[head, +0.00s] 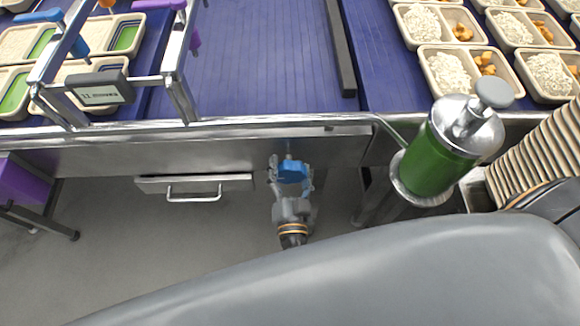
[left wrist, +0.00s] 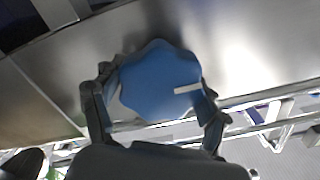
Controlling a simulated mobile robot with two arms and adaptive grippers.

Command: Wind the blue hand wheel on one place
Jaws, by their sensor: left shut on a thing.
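The blue hand wheel (head: 292,172) sits on the front face of the metal conveyor frame, below the rail. In the left wrist view the blue hand wheel (left wrist: 160,82) is scalloped, with a white mark pointing to the right. My left gripper (head: 290,180) is shut on the wheel, one finger on each side of its rim. In the left wrist view the fingers of my left gripper (left wrist: 155,108) flank the wheel at left and right. My right gripper is not in view.
A purple-blue conveyor belt (head: 262,60) runs behind the rail. Trays of rice (head: 447,72) stand at the right, near a green cylinder with a metal lid (head: 436,160). A metal frame with a small display (head: 99,90) stands at the left. A drawer (head: 194,184) hangs below.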

